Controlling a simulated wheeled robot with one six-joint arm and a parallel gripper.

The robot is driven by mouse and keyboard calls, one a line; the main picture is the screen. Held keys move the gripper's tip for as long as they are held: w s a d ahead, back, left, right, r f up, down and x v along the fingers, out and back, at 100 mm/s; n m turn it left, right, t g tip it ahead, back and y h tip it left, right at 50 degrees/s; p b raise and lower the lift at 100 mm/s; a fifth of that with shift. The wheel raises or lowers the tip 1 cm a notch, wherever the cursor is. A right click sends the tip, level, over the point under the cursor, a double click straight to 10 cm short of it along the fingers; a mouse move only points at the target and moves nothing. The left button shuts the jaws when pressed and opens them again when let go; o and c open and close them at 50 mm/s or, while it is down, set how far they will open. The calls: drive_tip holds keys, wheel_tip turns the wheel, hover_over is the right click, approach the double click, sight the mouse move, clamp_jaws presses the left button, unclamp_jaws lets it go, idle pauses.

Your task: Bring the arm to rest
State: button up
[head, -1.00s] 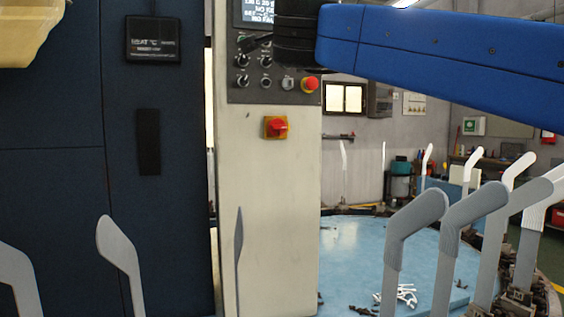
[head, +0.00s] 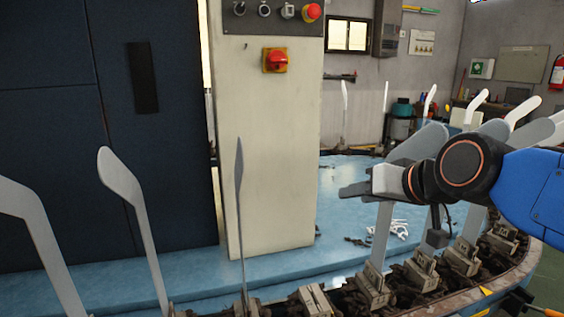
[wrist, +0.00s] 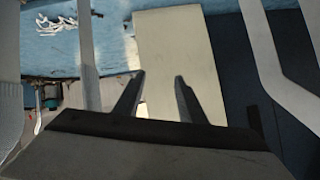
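My gripper (head: 354,190) is at the right of the head view, level and pointing left, in front of the foot-shaped boards on the right. In the wrist view its two dark fingers (wrist: 160,76) stand apart with nothing between them, so it is open and empty. My blue arm enters from the right edge. The gripper and wrist hide parts of the boards behind them.
Upright grey boards (head: 131,205) stand on a chain of clamps (head: 314,300) curving around a blue platform (head: 345,215). A pale control column (head: 268,150) and dark blue cabinet (head: 60,130) stand behind. White pieces (head: 398,229) lie on the platform.

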drive_tip(key=s+d+f+g+h, duration=0.2)
drive_tip(key=s+d+f+g, duration=0.1)
drive_tip(key=s+d+f, duration=0.3)
drive_tip(key=s+d+f+g+h, duration=0.2)
drive_tip(key=s+d+f, duration=0.4)
drive_tip(key=s+f, duration=0.4)
wheel_tip(320, 180, down, 5)
drive_tip(key=shift+d+f+m+g+h, duration=0.15)
drive_tip(key=shift+d+m+g+h, duration=0.1)
drive_tip(key=shift+m+g+h, duration=0.15)
drive_tip(key=shift+w, duration=0.1)
idle(0.4)
